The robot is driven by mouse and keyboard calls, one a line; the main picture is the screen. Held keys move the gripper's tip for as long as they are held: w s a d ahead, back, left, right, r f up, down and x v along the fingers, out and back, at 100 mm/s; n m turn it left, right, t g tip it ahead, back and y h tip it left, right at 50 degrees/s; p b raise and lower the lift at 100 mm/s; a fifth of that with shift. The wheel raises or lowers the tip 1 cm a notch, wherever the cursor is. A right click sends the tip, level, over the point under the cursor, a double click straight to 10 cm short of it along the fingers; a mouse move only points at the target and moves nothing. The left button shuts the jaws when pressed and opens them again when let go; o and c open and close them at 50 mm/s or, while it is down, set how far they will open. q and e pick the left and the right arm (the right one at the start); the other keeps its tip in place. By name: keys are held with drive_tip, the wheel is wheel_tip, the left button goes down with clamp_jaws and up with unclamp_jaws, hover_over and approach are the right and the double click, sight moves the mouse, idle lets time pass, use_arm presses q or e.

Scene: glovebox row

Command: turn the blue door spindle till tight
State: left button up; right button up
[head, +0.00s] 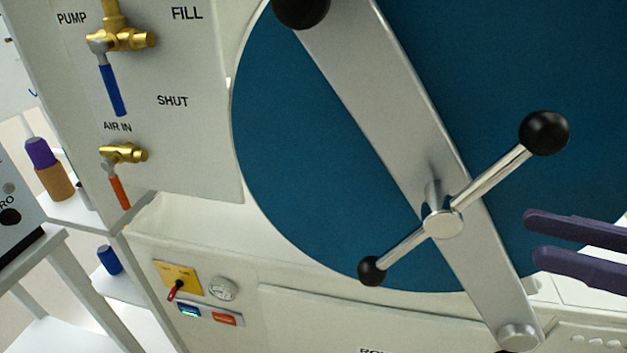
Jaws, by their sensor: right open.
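The blue round door (310,170) fills the upper middle of the head view. A grey metal bar (390,110) crosses it diagonally. The spindle (443,222) stands out from the bar, with a chrome crossbar through it. The crossbar slants from a large black ball (544,133) at upper right to a smaller black ball (373,270) at lower left. My right gripper (532,238) comes in from the right edge with two dark purple fingers. It is open and empty, right of the spindle and below the large ball, apart from both. My left gripper is not in view.
A panel at left carries a blue-handled valve (112,88) and an orange-handled valve (119,188). Below are a yellow switch plate (178,279) and a gauge (223,289). Another black ball (301,10) sits at the bar's top end. Bottles stand on shelves at far left.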

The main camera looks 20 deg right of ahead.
sight(452, 218)
drive_tip(key=shift+y, duration=0.3)
drive_tip(key=p+x, duration=0.1)
drive_tip(key=x, duration=0.7)
drive_tip(key=shift+a+p, duration=0.35)
drive_tip(key=shift+w+a, duration=0.5)
drive_tip(key=shift+f, duration=0.1)
clamp_jaws()
